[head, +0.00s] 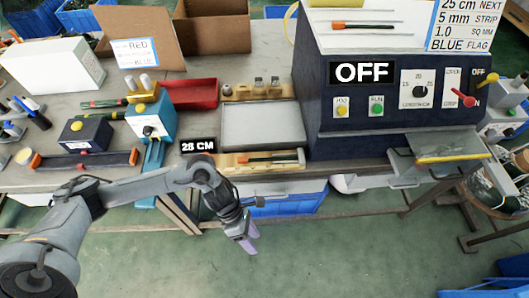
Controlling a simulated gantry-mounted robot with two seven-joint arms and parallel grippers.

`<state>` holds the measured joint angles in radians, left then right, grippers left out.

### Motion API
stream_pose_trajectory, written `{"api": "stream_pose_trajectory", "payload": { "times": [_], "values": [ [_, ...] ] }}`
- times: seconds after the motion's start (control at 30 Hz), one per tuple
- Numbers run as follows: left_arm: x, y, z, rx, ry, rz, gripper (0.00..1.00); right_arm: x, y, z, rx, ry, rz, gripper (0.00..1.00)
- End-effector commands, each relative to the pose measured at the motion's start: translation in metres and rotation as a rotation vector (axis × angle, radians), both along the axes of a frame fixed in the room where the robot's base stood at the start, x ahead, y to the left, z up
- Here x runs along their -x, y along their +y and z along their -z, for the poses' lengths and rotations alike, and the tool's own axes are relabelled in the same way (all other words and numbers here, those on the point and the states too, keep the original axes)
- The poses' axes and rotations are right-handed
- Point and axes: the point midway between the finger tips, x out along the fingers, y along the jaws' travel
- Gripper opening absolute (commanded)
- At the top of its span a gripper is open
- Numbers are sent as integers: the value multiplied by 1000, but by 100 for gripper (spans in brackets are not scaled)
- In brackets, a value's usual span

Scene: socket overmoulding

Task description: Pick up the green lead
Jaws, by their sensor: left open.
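I cannot make out a green lead for certain in the head view. Thin tools with green and dark parts (103,104) lie at the left of the bench, but they look like hand tools. My left gripper (247,243) is open and empty. Its purple fingers point down over the floor, in front of the bench edge and below the grey tray (262,127). It touches nothing that I can see. My right gripper is out of the picture.
The dark machine (350,80) with the OFF sign stands at right, with a metal outlet tray (440,148) at its front. A wooden rack with an orange-tipped tool (268,159) lies at the bench edge. A red bin (190,94) and blue press (152,122) stand left.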

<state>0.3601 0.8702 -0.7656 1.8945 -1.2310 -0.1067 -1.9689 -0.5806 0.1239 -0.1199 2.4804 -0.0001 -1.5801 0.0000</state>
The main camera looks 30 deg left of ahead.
Motion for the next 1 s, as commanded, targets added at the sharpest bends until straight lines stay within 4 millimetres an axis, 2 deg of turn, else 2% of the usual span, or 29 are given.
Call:
{"api": "stream_pose_trajectory", "payload": {
  "times": [0.03, 0.1, 0.2, 0.3, 0.4, 0.5, 0.6, 0.67, 1.0],
  "values": [
    [-22, 35, -25, -69, -25, 2, 51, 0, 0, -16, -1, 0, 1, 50],
    [-47, 76, -48, -150, -53, -10, 51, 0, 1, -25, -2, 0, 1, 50],
    [-83, 124, -86, -243, -118, -50, 51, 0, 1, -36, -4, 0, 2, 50],
    [-113, 155, -126, -294, -191, -90, 51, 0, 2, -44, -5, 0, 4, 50],
    [-134, 172, -161, -317, -256, -117, 51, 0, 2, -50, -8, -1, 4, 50],
    [-149, 179, -185, -324, -302, -134, 51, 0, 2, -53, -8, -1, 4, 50],
    [-157, 178, -194, -323, -326, -139, 51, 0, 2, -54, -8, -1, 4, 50],
    [-160, 177, -193, -322, -331, -140, 51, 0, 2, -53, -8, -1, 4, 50],
    [-170, 164, -154, -321, -333, -141, 51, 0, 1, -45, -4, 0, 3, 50]
  ]
}}
